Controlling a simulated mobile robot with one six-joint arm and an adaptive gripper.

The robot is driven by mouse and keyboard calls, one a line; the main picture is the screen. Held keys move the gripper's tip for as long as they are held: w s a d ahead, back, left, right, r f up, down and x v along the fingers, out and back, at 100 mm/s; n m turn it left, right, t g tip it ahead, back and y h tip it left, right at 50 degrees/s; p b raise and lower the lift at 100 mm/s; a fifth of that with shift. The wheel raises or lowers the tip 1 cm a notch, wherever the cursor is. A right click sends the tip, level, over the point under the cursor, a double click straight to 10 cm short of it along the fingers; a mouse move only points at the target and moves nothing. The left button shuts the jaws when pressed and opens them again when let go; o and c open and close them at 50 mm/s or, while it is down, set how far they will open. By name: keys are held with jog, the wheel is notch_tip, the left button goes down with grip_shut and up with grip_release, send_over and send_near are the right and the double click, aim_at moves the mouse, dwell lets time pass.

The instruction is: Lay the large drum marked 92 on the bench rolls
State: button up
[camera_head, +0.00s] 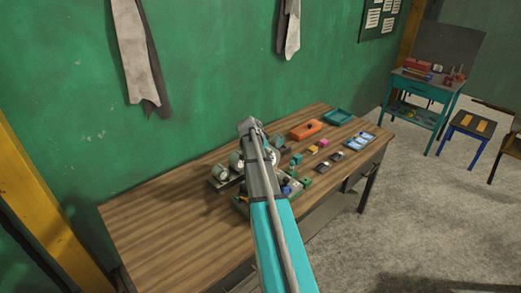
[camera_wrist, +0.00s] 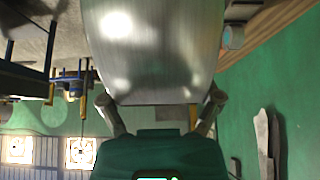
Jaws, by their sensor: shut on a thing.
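A large shiny metal drum (camera_wrist: 150,55) fills the upper middle of the wrist view. My gripper (camera_wrist: 160,106) is shut on it, with one finger at each side of its near end. No number can be read on it. In the head view my arm hides most of the gripper and the held drum. Smaller grey drums (camera_head: 221,173) sit on a low dark stand left of my arm on the wooden bench (camera_head: 160,225). Whether this stand is the rolls cannot be told. A small grey cylinder (camera_wrist: 233,37) shows near the wood in the wrist view.
Right of my arm, the bench holds an orange box (camera_head: 306,130), a teal tray (camera_head: 338,117), blue-white items (camera_head: 360,141) and several small blocks. The bench's left end is bare. A green wall with hanging cloths (camera_head: 138,55) stands behind. A teal cart (camera_head: 420,90) stands far right.

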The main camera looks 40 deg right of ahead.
jog(key=shift+w+a, duration=0.1)
jog(key=shift+f, duration=0.15)
jog(key=shift+a+f+b, duration=0.1)
jog(key=shift+f+b, duration=0.3)
jog(key=shift+b, duration=0.2)
jog(key=shift+f+b, duration=2.4)
jog(key=shift+f+b, duration=1.7)
dwell(0.5)
jog(key=o, duration=1.1)
jog(key=shift+r, duration=0.15)
